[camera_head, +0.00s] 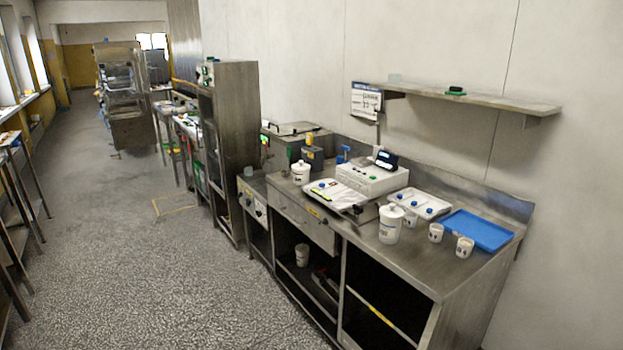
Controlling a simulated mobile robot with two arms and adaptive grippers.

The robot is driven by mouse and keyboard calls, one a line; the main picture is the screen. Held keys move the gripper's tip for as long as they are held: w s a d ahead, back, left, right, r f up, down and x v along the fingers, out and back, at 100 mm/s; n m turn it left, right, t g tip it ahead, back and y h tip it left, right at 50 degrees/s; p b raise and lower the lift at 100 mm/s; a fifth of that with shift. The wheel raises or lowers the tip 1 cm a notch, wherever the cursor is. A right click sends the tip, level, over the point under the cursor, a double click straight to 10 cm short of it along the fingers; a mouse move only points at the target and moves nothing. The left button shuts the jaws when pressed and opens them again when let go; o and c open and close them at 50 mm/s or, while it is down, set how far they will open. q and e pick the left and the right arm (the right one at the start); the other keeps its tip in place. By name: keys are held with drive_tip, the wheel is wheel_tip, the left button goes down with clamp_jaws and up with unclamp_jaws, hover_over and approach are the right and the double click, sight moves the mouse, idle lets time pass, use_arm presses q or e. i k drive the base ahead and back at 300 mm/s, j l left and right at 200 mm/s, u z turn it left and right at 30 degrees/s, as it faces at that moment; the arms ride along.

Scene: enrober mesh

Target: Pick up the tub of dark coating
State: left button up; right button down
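Several white containers stand on and in the steel counter (345,228). A lidded white tub (389,226) stands near the counter's front edge. A similar lidded white tub (300,173) stands farther back at the left. Small white cups (436,232) stand near the right end, beside a blue tray. The labels are too small to read, so I cannot tell which holds dark coating. Neither of my grippers is in view.
A white machine with a flat front plate (337,193) takes up the middle of the counter. A white tray with blue knobs (420,203) and the blue tray (477,230) lie to its right. A wall shelf (480,97) hangs above. The speckled floor (180,270) in front is clear.

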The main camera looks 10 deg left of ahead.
sight(389, 231)
drive_tip(key=i+j, duration=0.25)
drive_tip(key=j, duration=0.2)
drive_tip(key=i+j, duration=0.45)
drive_tip(key=j, duration=0.25)
drive_tip(key=i+j+z, duration=0.1)
drive_tip(key=j, duration=0.3)
drive_tip(key=i+j+z, duration=0.1)
drive_tip(key=j, duration=0.3)
drive_tip(key=i+j, duration=0.15)
drive_tip(key=j, duration=0.25)
